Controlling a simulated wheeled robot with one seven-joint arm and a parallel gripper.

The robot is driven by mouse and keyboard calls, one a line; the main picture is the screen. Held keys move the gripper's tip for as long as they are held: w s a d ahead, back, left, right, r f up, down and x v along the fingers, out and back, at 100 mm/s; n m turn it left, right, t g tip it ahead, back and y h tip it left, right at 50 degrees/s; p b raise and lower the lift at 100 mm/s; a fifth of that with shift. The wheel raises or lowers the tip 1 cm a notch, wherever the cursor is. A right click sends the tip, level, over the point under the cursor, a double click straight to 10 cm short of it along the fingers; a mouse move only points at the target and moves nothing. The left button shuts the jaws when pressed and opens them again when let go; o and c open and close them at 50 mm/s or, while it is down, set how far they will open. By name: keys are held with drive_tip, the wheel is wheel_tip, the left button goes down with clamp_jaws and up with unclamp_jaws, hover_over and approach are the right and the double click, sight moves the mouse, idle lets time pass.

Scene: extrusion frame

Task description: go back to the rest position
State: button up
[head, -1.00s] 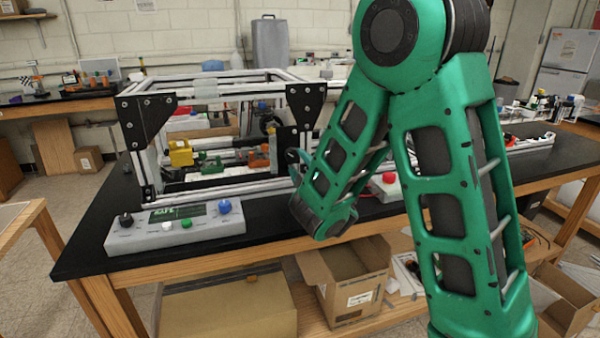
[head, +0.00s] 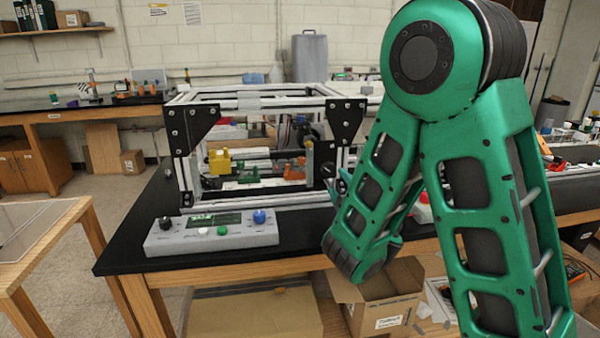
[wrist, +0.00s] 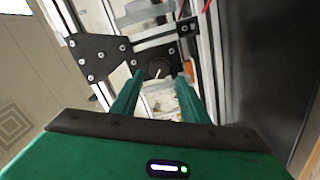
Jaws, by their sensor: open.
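My gripper (wrist: 155,92) is open in the wrist view, with two green fingers apart and nothing between them. Beyond the fingertips are a black corner plate (wrist: 98,55) and a round black knob (wrist: 158,68) on the extrusion frame. In the head view my green arm is folded on the right and hides most of the gripper. The silver extrusion frame (head: 260,103) stands on the black bench left of my arm. Yellow, green and orange parts sit inside the frame.
A grey control box (head: 212,233) with knobs and buttons lies at the bench's front edge. A red button (head: 422,198) shows behind my arm. An open cardboard box (head: 385,290) stands below the bench. A wooden table (head: 40,245) is at left, with open floor beyond.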

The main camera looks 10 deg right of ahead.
drive_tip(key=s+d+m+g+h, duration=0.35)
drive_tip(key=d+m+h, duration=0.35)
drive_tip(key=d, duration=0.8)
drive_tip(key=s+d+f+m+g+h, duration=0.2)
drive_tip(key=s+d+f+m+g, duration=0.2)
drive_tip(key=s+d+m+g, duration=0.4)
drive_tip(key=s+d+f+m+g+y, duration=0.1)
drive_tip(key=s+f+m+g+y, duration=0.1)
drive_tip(key=s, duration=0.6)
drive_tip(key=s+d+f+m+g+y, duration=0.1)
drive_tip(key=s+d+f+y, duration=0.1)
drive_tip(key=s, duration=0.5)
drive_tip(key=s+a+r+g+y, duration=0.1)
drive_tip(key=s+a+y, duration=0.1)
drive_tip(key=s+a, duration=0.2)
drive_tip(key=s+a+m+g+y, duration=0.1)
drive_tip(key=s+a, duration=0.4)
drive_tip(key=s, duration=0.5)
drive_tip(key=shift+r+g+y, duration=0.35)
drive_tip(key=shift+g+y, duration=0.4)
drive_tip(key=shift+y, duration=0.35)
drive_tip(key=shift+s+a, duration=0.1)
drive_tip(key=shift+w+f, duration=0.25)
drive_tip(key=shift+w, duration=0.35)
